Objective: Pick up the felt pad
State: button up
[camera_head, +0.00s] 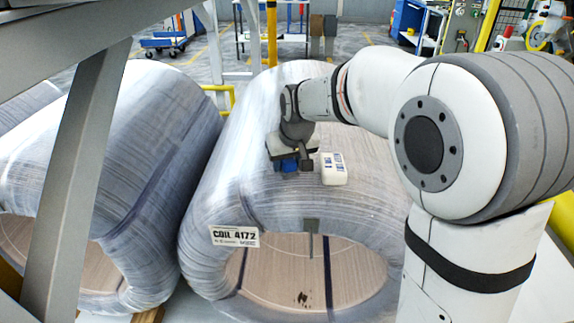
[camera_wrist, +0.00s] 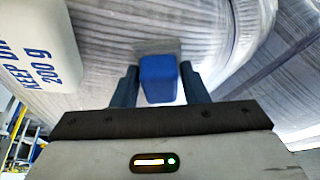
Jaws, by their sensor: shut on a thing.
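A small blue block-like pad (camera_wrist: 158,79), which I take to be the felt pad, sits between the two fingers of my gripper (camera_wrist: 159,86) in the wrist view. My gripper is shut on it. In the head view, my gripper (camera_head: 290,163) is over the upper front of the wrapped coil (camera_head: 240,130), with the blue pad (camera_head: 287,165) partly hidden by the fingers. I cannot tell whether the pad still touches the wrap.
A white packet (camera_head: 333,168) marked in blue lies on the coil just right of my gripper; it also shows in the wrist view (camera_wrist: 38,45). A grey strip (camera_head: 312,226) hangs at the bore's upper edge, near a label (camera_head: 234,236). Another coil (camera_head: 140,150) stands left.

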notch_tip(320, 180, up, 10)
jog(key=shift+p, duration=0.65)
jog(key=o, duration=0.6)
jog(key=shift+c, duration=0.2)
jog(key=c, duration=0.4)
